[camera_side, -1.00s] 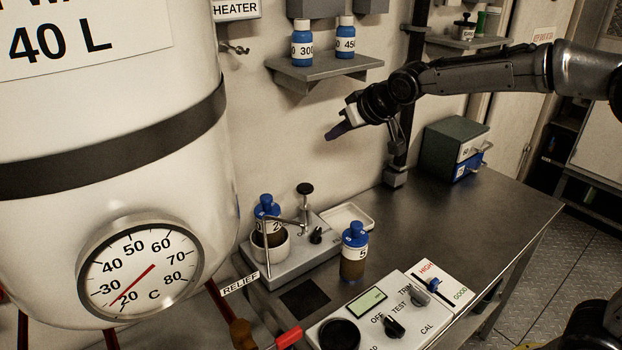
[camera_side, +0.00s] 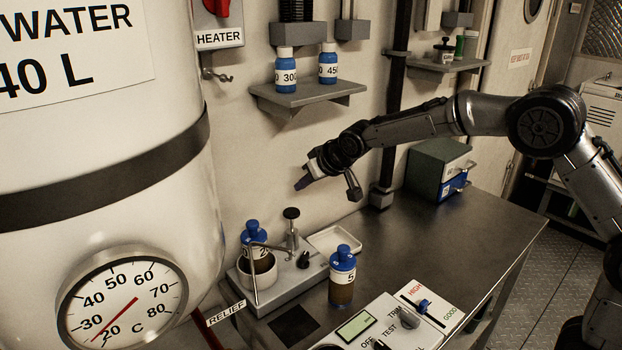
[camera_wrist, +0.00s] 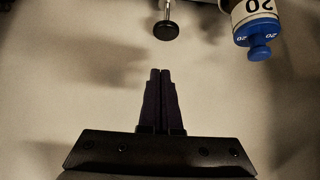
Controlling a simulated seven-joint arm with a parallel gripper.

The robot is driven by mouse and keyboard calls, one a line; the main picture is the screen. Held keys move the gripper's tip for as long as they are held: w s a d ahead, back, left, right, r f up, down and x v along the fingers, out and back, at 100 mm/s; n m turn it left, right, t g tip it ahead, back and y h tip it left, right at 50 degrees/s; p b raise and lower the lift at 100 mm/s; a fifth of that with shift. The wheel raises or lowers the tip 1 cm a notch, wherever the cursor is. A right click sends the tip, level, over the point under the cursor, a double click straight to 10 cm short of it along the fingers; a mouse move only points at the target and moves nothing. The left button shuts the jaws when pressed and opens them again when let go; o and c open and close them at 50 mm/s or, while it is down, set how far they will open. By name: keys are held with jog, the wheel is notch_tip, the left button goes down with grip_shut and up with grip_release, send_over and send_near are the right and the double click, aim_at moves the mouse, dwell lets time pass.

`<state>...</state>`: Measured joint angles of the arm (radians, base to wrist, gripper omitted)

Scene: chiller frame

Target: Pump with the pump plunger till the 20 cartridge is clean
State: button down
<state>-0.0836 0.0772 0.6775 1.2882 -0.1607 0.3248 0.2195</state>
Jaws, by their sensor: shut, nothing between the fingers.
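The pump plunger (camera_side: 291,213) is a black round knob on a metal rod, standing up from the grey pump base (camera_side: 290,289). The 20 cartridge (camera_side: 256,250), blue-capped with brown contents, sits in the white cup of that base, behind a thin metal arm. In the wrist view the plunger knob (camera_wrist: 166,31) is ahead of the fingers, at top centre, and the 20 cartridge (camera_wrist: 256,24) is at top right. My gripper (camera_side: 300,186) is shut and empty, in the air above the bench and above the knob's level, apart from it. Its closed fingers (camera_wrist: 160,73) point towards the knob.
A blue-capped cartridge marked 5 (camera_side: 342,278) stands right of the pump base. A white tray (camera_side: 334,241) lies behind it. A test panel (camera_side: 385,325) is in front. A wall shelf (camera_side: 307,95) holds two blue bottles.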

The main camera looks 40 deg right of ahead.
aim_at(298, 214)
jog(key=w+f, duration=0.1)
jog(key=f, duration=0.2)
jog(key=w+f, duration=0.1)
jog(key=f, duration=0.1)
jog(key=shift+w, duration=0.35)
jog(key=shift+f, duration=0.85)
jog(key=shift+f, duration=1.95)
jog(key=shift+s, duration=0.1)
notch_tip(298, 214, up, 4)
jog(key=shift+r, duration=0.25)
jog(key=v, duration=0.9)
jog(key=shift+s+r, duration=0.15)
jog(key=shift+r, duration=0.25)
